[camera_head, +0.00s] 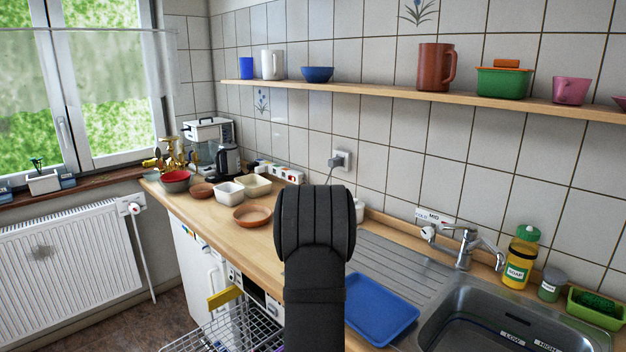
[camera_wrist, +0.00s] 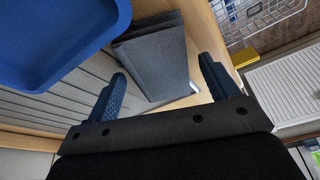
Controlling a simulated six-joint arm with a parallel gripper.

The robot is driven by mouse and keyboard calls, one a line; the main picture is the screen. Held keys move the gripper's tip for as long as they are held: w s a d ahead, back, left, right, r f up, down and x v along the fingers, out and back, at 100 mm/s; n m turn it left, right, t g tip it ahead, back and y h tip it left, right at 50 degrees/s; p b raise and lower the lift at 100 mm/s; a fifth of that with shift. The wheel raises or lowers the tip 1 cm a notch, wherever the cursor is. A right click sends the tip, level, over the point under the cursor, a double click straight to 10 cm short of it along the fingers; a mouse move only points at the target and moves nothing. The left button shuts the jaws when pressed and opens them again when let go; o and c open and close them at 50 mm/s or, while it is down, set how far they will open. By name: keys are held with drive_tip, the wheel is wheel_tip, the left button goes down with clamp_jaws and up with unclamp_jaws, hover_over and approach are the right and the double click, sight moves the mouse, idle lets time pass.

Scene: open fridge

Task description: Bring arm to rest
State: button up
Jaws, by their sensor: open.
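My arm (camera_head: 316,260) rises in the middle of the head view, black and bent, in front of the counter. Its gripper end is hidden there. In the wrist view my gripper (camera_wrist: 162,86) shows its two blue textured fingers spread wide apart, with nothing held between them. A grey textured shape lies beyond the fingers, and I cannot tell what it is. The blue tray (camera_wrist: 62,38) is to the left of the fingers in the wrist view. It also shows on the draining board in the head view (camera_head: 381,309).
A wire rack (camera_head: 240,325) stands out below the counter, with a yellow item (camera_head: 225,296) above it. Bowls and a plate (camera_head: 252,216) crowd the counter's left part. The sink (camera_head: 500,320), tap (camera_head: 466,240) and soap bottle (camera_head: 520,260) are at right. A shelf (camera_head: 400,88) runs above.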

drive_tip(key=shift+r, duration=2)
